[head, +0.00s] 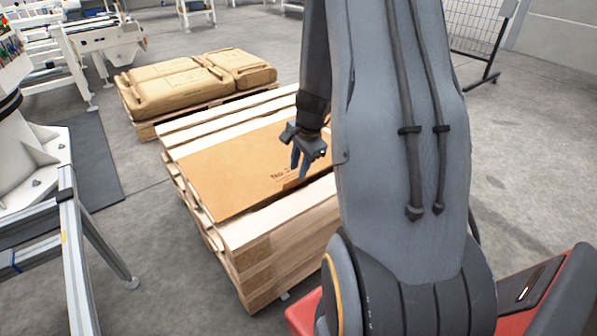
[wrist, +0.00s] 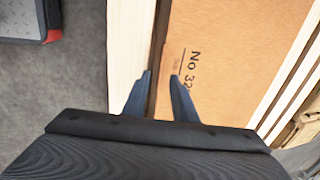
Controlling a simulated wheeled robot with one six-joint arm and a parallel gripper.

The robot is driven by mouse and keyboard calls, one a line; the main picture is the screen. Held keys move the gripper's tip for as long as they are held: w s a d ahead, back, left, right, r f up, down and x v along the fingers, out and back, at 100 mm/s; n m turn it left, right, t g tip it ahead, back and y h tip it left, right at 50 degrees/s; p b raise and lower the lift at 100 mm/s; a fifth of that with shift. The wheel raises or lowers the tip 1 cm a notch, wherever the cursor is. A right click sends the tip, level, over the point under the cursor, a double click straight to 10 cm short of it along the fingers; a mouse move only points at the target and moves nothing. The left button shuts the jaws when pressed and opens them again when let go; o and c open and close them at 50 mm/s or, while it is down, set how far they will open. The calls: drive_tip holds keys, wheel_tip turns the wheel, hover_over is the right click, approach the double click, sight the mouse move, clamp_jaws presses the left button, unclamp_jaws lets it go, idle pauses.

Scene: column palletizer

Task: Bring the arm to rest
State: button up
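My gripper (head: 309,166) hangs at the end of my arm above the right part of a stack of wooden pallets. In the wrist view its two dark fingers (wrist: 160,82) are spread a little apart with nothing between them. Below it a flat brown cardboard sheet (head: 232,167) with printed text lies on the top pallet (head: 262,226). The sheet also shows in the wrist view (wrist: 235,60), under and beside the fingers. The gap between fingertips and sheet is hard to judge.
Brown sacks (head: 172,85) lie on another pallet behind the stack. A metal conveyor frame (head: 72,250) stands at the left, beside a white machine base (head: 30,165). A mesh fence (head: 475,28) stands at the back right. Grey floor is clear around the stack's left side.

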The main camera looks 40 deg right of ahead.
drive_tip(key=s+a+r+n+g+y, duration=0.1)
drive_tip(key=s+a+r+n, duration=0.2)
drive_tip(key=a+r+n, duration=0.55)
drive_tip(key=s+a+r+n+y, duration=0.1)
drive_tip(key=s+a+r+n, duration=0.15)
drive_tip(key=a+r, duration=0.75)
drive_tip(key=s+a+r+n+g+h, duration=0.1)
drive_tip(key=s+a+r+n+g, duration=0.15)
drive_tip(key=s+a+n, duration=1)
drive_tip(key=s+d+r+m+p, duration=0.3)
drive_tip(key=r+p, duration=0.3)
drive_tip(key=p, duration=0.4)
drive_tip(key=s+d+r+m+h+p, duration=0.1)
drive_tip(key=d+r+p, duration=0.4)
drive_tip(key=p, duration=0.6)
wheel_tip(320, 180, up, 2)
drive_tip(key=shift+s+m+t, duration=0.35)
drive_tip(key=shift+s+m, duration=0.55)
drive_tip(key=shift+m, duration=0.05)
